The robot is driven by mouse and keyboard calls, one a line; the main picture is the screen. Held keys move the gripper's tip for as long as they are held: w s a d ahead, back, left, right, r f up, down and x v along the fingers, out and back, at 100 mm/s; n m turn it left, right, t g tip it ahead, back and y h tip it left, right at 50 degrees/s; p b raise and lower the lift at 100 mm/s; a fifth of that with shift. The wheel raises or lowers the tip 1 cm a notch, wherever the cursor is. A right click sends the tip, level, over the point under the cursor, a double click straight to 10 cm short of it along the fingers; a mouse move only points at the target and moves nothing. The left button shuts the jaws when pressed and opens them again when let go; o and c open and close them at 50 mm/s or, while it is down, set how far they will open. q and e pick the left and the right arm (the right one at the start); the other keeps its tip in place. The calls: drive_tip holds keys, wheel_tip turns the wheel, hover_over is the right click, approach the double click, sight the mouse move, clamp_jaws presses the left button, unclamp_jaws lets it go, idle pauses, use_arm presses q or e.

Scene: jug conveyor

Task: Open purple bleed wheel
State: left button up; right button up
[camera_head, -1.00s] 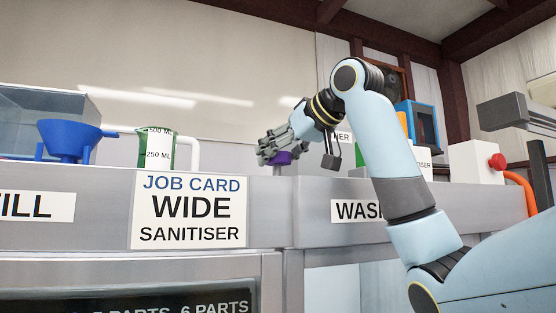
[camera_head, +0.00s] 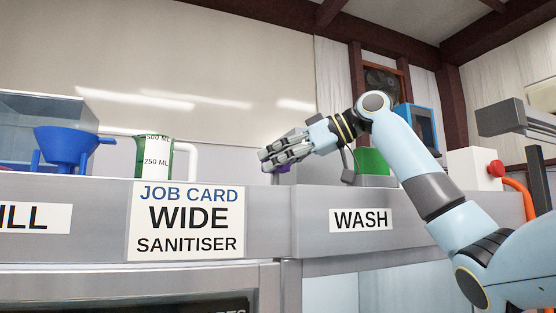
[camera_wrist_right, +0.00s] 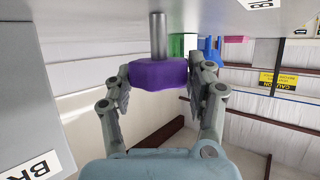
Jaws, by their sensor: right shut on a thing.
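The purple bleed wheel (camera_wrist_right: 158,74) sits on a grey metal stem (camera_wrist_right: 158,35) in the right wrist view. My right gripper (camera_wrist_right: 158,82) has its two fingers on opposite sides of the wheel and is shut on it. In the head view my right gripper (camera_head: 284,156) is above the counter near the WASH sign, and only a small purple patch of the wheel (camera_head: 285,168) shows behind the fingers. My left gripper is in neither view.
A green measuring jug (camera_head: 153,158) and a blue funnel (camera_head: 66,146) stand to the left on the grey counter (camera_head: 268,205). A job card (camera_head: 186,220) reads WIDE SANITISER. A green container (camera_head: 372,162) and a red button (camera_head: 496,169) are to the right.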

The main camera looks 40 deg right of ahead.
idle(0.3)
drive_tip(key=o, duration=1.2)
drive_tip(key=v, duration=1.2)
